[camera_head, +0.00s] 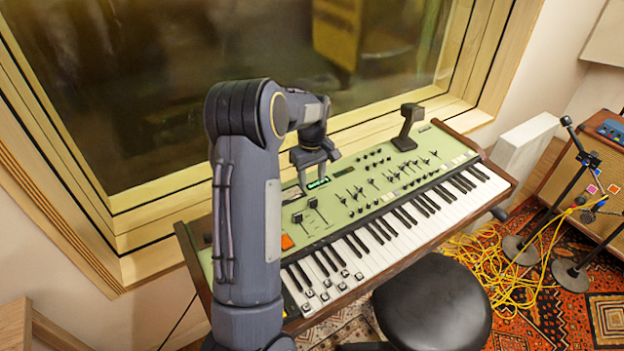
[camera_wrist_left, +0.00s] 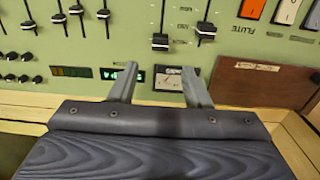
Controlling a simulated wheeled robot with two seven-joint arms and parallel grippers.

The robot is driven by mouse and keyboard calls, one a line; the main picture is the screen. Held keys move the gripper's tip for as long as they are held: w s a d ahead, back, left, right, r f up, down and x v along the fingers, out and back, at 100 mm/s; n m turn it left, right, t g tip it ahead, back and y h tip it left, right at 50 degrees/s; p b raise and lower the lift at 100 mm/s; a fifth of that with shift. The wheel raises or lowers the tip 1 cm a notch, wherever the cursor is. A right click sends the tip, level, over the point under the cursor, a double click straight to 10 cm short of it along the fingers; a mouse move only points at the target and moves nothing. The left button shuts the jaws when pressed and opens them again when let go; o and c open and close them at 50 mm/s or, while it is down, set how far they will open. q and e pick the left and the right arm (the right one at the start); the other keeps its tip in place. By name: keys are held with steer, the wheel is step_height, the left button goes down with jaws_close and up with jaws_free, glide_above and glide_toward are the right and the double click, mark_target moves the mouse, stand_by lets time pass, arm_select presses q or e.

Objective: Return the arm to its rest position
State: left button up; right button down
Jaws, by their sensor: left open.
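My left arm rises from the bottom left in the head view and bends over the green keyboard synthesizer (camera_head: 352,190). My left gripper (camera_head: 318,172) is above the back part of its panel, near a small lit green display. In the left wrist view the gripper's two fingers (camera_wrist_left: 158,84) stand apart with nothing between them. The lit display (camera_wrist_left: 136,75) and a small white meter (camera_wrist_left: 168,78) show beyond the fingertips. I cannot tell whether the fingers touch the panel. My right gripper is in neither view.
A black stool (camera_head: 432,302) stands in front of the keys. A wooden-framed window (camera_head: 250,60) is behind the synthesizer. A dark stand-like object (camera_head: 408,128) rises at the panel's back right. Yellow cables (camera_head: 505,268), microphone stands (camera_head: 540,200) and an amplifier (camera_head: 590,190) are at the right.

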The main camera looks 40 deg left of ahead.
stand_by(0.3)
arm_select(q)
steer(key=s+d+r+m+t+h, duration=0.25)
steer(key=s+d+r+m, duration=0.35)
steer(key=s+d+r, duration=0.7)
steer(key=s+d+f+m+t+h, duration=0.1)
steer(key=s+d+f+m+t, duration=0.1)
steer(key=s+d+m, duration=0.5)
steer(key=s+d+t, duration=0.1)
steer(key=s+d, duration=0.3)
steer(key=d, duration=0.2)
steer(key=shift+s, duration=0.35)
steer(key=shift+a+f, duration=0.1)
steer(key=shift+a, duration=0.05)
